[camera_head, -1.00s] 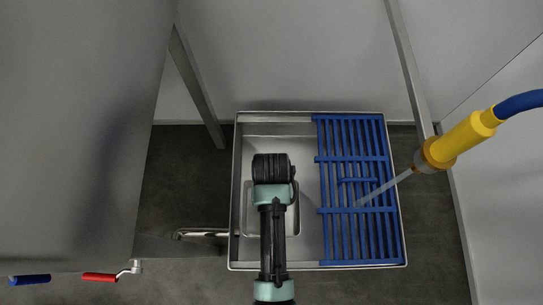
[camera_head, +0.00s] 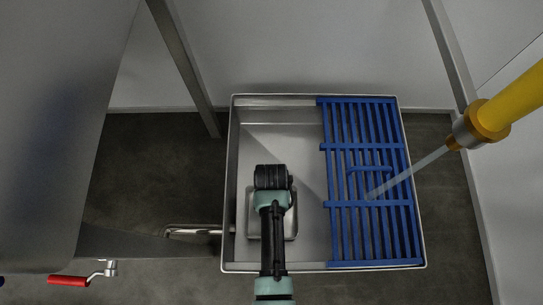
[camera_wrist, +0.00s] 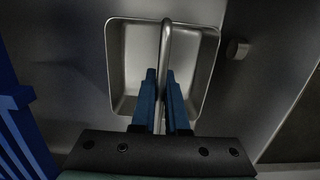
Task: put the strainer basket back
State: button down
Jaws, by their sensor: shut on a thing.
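The strainer basket (camera_wrist: 205,62) is a square, open metal box with a bar handle across it in the wrist view. My gripper (camera_wrist: 162,75) has its two blue fingers shut on that handle. In the head view the basket (camera_head: 291,225) shows partly below my arm, inside the left part of the steel basin (camera_head: 310,155). My arm covers its middle, and the fingertips are hidden there. I cannot tell whether the basket rests on the basin floor or hangs just above it.
A blue grate (camera_head: 338,180) covers the basin's right part and shows at the wrist view's left edge. A yellow nozzle (camera_head: 500,105) sends a jet onto it. A large grey tank (camera_head: 50,120) stands left, with a red-handled valve (camera_head: 70,281). A bent pipe (camera_head: 190,232) meets the basin's left side.

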jog(key=shift+f, duration=0.8)
jog(key=shift+f, duration=0.2)
jog(key=c, duration=0.9)
grip_release()
jog(key=shift+r, duration=0.15)
jog(key=r+p, duration=0.2)
jog(key=r, duration=0.2)
jog(key=w+r+p, duration=0.1)
jog(key=r+p, duration=0.2)
jog(key=r, duration=0.1)
jog(key=r+p, duration=0.2)
jog(key=r, duration=0.2)
jog(key=shift+w+p, duration=0.2)
jog(key=shift+p, duration=0.1)
